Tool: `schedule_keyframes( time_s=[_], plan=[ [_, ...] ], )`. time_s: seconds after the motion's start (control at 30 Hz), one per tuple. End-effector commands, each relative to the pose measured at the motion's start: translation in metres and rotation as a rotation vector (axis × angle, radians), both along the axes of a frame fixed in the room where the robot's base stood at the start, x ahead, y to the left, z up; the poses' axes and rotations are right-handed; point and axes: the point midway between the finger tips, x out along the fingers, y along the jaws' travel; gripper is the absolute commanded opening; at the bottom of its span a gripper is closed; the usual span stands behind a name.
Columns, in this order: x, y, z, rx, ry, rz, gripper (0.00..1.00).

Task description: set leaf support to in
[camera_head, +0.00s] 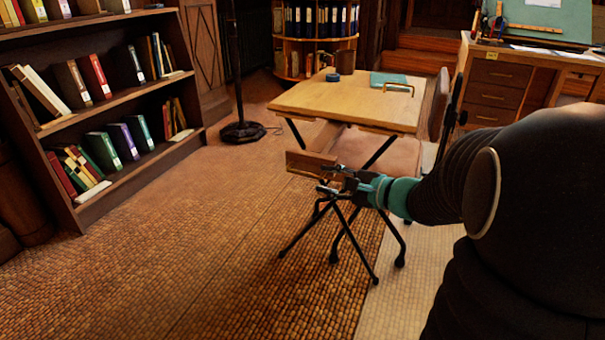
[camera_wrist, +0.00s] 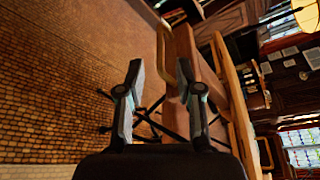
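The leaf support appears to be the wooden piece (camera_head: 308,164) jutting out below the near edge of the small drafting table (camera_head: 345,100). In the wrist view its wooden face (camera_wrist: 184,45) carries a curved brass handle (camera_wrist: 161,52). My gripper (camera_head: 326,187) is at the near side of this piece, just below it in the head view. In the wrist view my gripper (camera_wrist: 160,72) has its two fingers apart, with the handle ahead of and between the tips. I cannot tell whether a finger touches it. The support's inner end is hidden under the tabletop.
A blue-green book (camera_head: 388,79) and a dark round item (camera_head: 333,77) lie on the tabletop. A chair (camera_head: 385,150) stands close behind my gripper. A bookshelf (camera_head: 88,100) is at left, and a desk (camera_head: 500,85) at right. Open floor (camera_head: 190,240) lies front left.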

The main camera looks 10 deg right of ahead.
Motion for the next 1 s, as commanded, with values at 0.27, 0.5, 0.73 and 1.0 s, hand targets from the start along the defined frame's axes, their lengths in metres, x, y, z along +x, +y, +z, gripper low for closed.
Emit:
schedule_keyframes(
  time_s=[0.27, 0.5, 0.73, 1.0],
  plan=[
    [0.039, 0.030, -0.011, 0.001, 0.002, 0.004, 0.35],
    [0.058, 0.043, -0.016, -0.001, 0.000, 0.001, 0.35],
    [0.062, 0.046, -0.017, 0.000, 0.000, 0.000, 0.35],
    [0.062, 0.045, -0.017, -0.001, -0.001, 0.000, 0.05]
  ],
)
